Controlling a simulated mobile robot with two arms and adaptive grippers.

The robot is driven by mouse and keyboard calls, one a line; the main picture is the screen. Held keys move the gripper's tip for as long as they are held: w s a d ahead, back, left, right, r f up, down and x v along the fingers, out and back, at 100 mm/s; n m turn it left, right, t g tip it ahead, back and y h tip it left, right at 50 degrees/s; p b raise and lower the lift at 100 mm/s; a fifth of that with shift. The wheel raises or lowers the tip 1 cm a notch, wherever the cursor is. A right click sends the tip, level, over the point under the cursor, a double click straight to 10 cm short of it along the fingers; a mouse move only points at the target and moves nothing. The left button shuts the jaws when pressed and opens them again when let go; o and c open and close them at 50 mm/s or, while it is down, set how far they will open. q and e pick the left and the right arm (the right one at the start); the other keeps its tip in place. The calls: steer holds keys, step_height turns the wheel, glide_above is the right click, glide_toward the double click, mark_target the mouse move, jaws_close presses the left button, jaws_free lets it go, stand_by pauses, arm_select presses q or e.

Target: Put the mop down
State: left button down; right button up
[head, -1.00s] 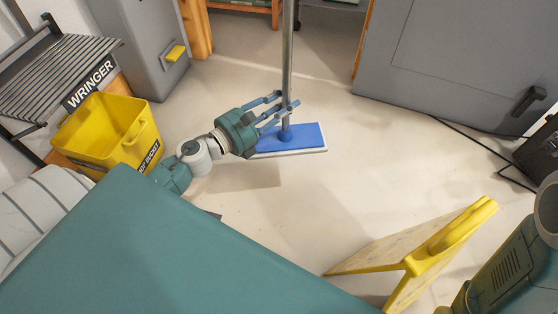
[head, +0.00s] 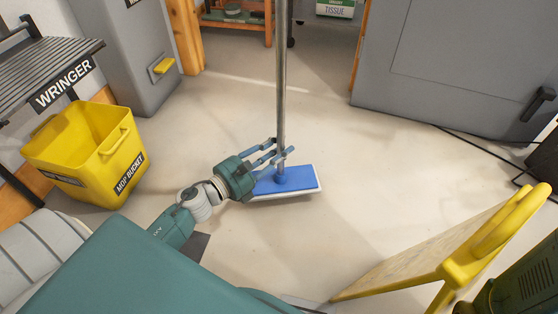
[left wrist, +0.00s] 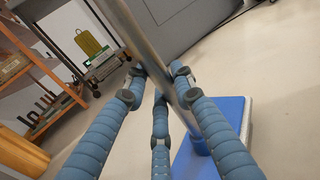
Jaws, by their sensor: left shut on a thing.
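The mop has a grey metal pole (head: 281,75) and a flat blue head (head: 299,180) with a pale pad under it. The pole stands close to upright in the head view. My left gripper (head: 277,153) is shut on the pole low down, just above the blue head. In the left wrist view the blue fingers (left wrist: 160,85) are around the pole (left wrist: 150,55), and the blue head (left wrist: 215,135) is beyond them. Whether the pad touches the floor, I cannot tell. The top of the pole is out of view. My right gripper is not in view.
A yellow mop bucket (head: 88,150) stands at the left beside a slatted wringer rack (head: 45,68). A grey cabinet (head: 450,55) is at the back right with a black cable near it. A yellow-framed folding board (head: 420,255) is at the front right. Floor between is clear.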

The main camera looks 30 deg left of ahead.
arm_select(q)
step_height(320, 180, down, 4)
steer(key=shift+r+b, duration=0.2)
steer(key=shift+b, duration=1)
steer(key=shift+r, duration=0.15)
steer(key=c, duration=1.4)
jaws_free()
steer(key=shift+f, duration=0.3)
steer(key=shift+c, duration=0.2)
steer(key=shift+r, duration=0.2)
steer(key=p+v, duration=0.4)
steer(key=v, duration=0.8)
